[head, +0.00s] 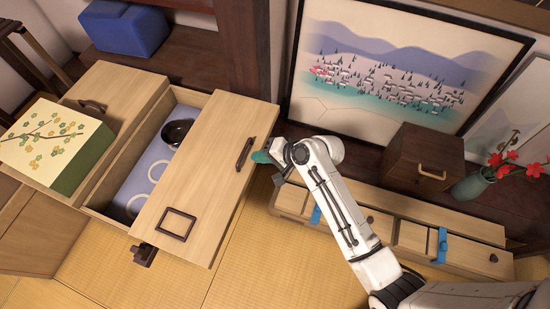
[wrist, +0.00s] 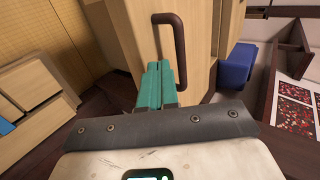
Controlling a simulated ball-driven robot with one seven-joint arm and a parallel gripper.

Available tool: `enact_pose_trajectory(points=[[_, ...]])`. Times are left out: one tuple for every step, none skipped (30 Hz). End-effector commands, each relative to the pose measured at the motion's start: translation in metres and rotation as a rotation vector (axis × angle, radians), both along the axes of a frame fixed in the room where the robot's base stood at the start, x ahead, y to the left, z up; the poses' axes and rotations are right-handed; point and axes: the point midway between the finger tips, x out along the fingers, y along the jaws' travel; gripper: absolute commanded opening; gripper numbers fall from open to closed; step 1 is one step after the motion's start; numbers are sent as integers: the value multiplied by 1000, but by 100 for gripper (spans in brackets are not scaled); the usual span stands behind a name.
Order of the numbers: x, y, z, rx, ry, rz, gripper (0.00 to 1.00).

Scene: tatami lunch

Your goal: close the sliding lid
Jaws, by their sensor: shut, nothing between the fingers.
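The sliding lid (head: 208,160) is a pale wooden panel with a dark bar handle (head: 244,154) at its right edge and a dark square frame (head: 177,224) near its front. It lies over the right part of a wooden chest (head: 97,207). A gap to its left shows a blue-lined inside with a dark bowl (head: 176,133) and white rings (head: 155,171). My gripper (head: 262,157) is just right of the handle, its teal fingers shut and empty. In the wrist view, the fingers (wrist: 158,85) are close beside the handle (wrist: 172,40); I cannot tell if they touch.
A flower-patterned box (head: 50,148) stands on the chest's left part. A low wooden case with blue clasps (head: 402,219), a small drawer box (head: 421,159) and a vase (head: 476,186) are to the right.

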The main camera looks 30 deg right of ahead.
Motion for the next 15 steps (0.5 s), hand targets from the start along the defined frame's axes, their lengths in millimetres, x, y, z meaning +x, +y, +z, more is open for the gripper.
enact_pose_trajectory(points=[[4,4,0,-1,1,1,0],[6,5,1,-2,1,2,0],[9,7,1,-1,1,1,0],[10,8,2,0,1,1,0],[11,9,2,0,1,1,0],[12,10,3,0,1,-1,0],[13,10,3,0,1,-1,0],[13,10,3,-1,2,-1,0],[14,10,3,-1,2,-1,0],[14,10,3,-1,2,-1,0],[14,10,3,-1,2,-1,0],[13,10,3,-1,2,-1,0],[13,10,3,-1,2,-1,0],[13,10,3,-1,2,-1,0],[13,10,3,-1,2,-1,0]])
